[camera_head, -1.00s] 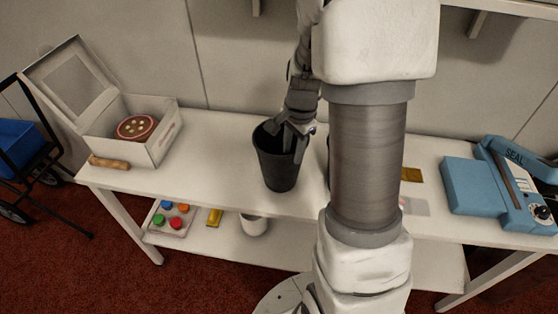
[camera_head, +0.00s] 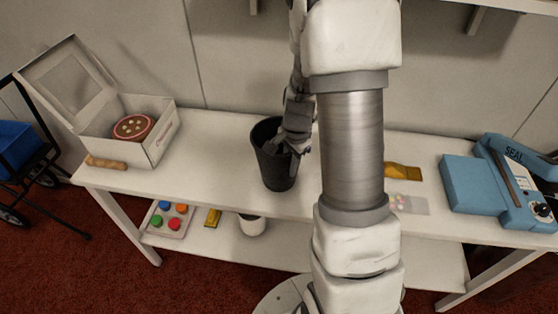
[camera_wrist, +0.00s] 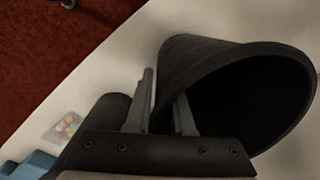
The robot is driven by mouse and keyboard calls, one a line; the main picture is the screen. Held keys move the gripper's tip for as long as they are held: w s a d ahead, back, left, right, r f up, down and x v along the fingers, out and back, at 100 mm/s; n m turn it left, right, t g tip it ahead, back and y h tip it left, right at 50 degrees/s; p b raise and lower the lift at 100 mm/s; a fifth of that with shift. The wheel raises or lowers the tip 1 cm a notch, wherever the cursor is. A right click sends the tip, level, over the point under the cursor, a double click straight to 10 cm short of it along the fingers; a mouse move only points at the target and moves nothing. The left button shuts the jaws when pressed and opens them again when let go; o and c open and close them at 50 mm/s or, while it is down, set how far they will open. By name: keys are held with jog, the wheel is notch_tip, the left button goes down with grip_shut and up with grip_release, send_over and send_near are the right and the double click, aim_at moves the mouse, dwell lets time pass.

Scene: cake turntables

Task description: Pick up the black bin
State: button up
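The black bin (camera_head: 278,170) stands upright on the white table, left of my arm in the head view. It also shows in the wrist view (camera_wrist: 195,62), with its dark open mouth to the right. My gripper (camera_head: 291,148) is down at the bin's right rim. In the wrist view, my gripper (camera_wrist: 166,98) straddles the bin wall, one finger outside and one inside the mouth. A gap shows between the fingers, so it looks open around the wall. Whether either finger touches the wall cannot be told.
A second dark rounded object (camera_wrist: 107,112) lies close beside the outer finger. A white box (camera_head: 158,143) with a cake stands left. A blue sealer (camera_head: 475,185) and a yellow item (camera_head: 403,172) are on the right. A lower shelf (camera_head: 205,245) holds small items.

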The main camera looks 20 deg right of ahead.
grip_shut()
dwell(1.1)
